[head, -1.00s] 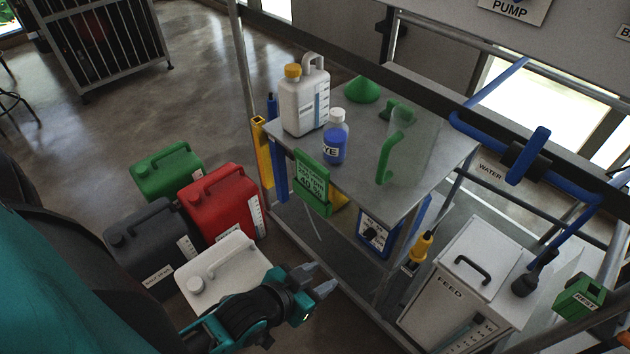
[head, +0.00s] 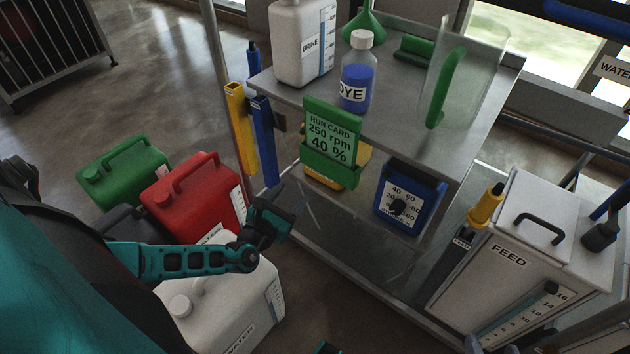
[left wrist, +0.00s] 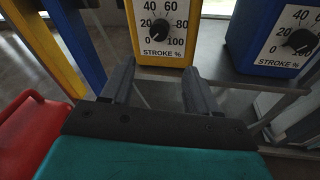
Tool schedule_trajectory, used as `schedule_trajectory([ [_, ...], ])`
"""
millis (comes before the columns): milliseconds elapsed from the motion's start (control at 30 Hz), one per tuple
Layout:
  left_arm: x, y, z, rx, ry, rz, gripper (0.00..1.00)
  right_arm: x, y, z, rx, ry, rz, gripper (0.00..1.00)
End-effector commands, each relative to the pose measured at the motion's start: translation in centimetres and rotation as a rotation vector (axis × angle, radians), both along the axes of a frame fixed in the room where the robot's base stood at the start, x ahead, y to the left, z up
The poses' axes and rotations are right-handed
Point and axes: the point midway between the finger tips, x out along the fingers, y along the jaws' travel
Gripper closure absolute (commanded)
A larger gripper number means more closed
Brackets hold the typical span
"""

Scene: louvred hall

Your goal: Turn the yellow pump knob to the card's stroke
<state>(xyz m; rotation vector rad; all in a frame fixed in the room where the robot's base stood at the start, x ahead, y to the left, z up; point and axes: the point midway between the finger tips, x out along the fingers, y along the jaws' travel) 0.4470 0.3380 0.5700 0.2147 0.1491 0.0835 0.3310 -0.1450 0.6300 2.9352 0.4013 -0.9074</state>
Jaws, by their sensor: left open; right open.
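The yellow pump (head: 323,184) sits under the bench, mostly hidden behind the green card holder (head: 318,171) in the head view. In the left wrist view the yellow pump (left wrist: 137,38) shows its dial, marked 0 to 100 STROKE %. Its black knob (left wrist: 159,31) is upper centre; I cannot read its pointer surely. The run card (head: 329,140) reads 250 rpm, 40 %. My left gripper (head: 279,203) is low in front of the pump; in the left wrist view it (left wrist: 157,80) is open and empty, below the knob.
A blue pump (head: 408,196) with a similar dial stands right of the yellow one. Yellow (head: 241,130) and blue (head: 264,140) uprights stand left. Red (head: 200,195) and white (head: 230,310) canisters crowd my left arm. A FEED tank (head: 490,285) stands right.

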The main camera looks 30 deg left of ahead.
Motion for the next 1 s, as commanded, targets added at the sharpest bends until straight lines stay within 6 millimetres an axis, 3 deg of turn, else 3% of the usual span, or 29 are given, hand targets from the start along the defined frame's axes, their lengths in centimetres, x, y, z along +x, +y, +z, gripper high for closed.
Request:
schedule_trajectory([
  [33,0.8,0.9,-1.0,0.153,-0.035,-0.055,0.4,0.2,0.1,-1.6,0.003,-0.003,0.002,0.4],
  [100,1.4,1.6,-1.0,0.321,-0.072,-0.118,0.4,0.2,0.2,-2.1,0.006,-0.002,0.004,0.4],
  [300,2.2,2.3,-0.7,0.556,-0.127,-0.207,0.4,0.3,0.3,-2.5,0.009,-0.004,0.006,0.4],
  [467,3.2,2.2,-0.7,0.571,-0.132,-0.213,0.4,0.3,0.3,-2.7,0.008,0.001,0.009,0.4],
  [1000,10.6,1.6,-0.8,0.565,-0.133,-0.211,0.4,0.5,1.2,-4.3,0.022,0.001,0.026,0.4],
])
